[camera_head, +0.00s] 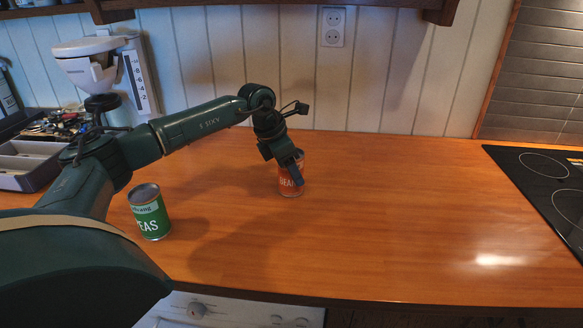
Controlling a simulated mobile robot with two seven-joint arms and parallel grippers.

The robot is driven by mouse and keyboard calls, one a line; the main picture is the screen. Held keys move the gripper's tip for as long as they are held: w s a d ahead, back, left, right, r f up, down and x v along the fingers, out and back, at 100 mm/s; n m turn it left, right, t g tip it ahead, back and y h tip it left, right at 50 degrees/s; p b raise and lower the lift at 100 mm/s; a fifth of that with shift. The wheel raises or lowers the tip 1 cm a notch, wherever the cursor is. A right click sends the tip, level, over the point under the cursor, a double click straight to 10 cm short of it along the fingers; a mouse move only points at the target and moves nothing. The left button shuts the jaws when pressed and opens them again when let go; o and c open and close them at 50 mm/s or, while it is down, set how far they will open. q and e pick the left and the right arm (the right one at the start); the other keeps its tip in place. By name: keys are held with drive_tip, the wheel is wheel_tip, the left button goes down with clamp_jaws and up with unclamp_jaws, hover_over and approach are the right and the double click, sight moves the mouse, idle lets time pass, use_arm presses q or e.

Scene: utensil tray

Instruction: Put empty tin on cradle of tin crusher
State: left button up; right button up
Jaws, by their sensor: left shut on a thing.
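An orange tin (290,185) labelled "BEANS" is upright on or just above the wooden counter, in the middle of the head view. My left gripper (297,170) reaches down over it from the back left and is shut on it, with a finger across the front that hides part of the label. A green tin (151,217) labelled "PEAS" stands upright on the counter at the left, beside my left arm. I cannot clearly make out a tin crusher or its cradle. My right gripper is not in view.
A white wall device (88,52) with a numbered panel is at the upper left. A utensil tray (30,165) lies at the far left, partly behind my arm. A black hob (540,185) is at the right. The wooden counter (400,220) is clear between the orange tin and hob.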

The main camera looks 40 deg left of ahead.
use_arm(q)
drive_tip(key=o, duration=1)
drive_tip(key=shift+f, duration=0.1)
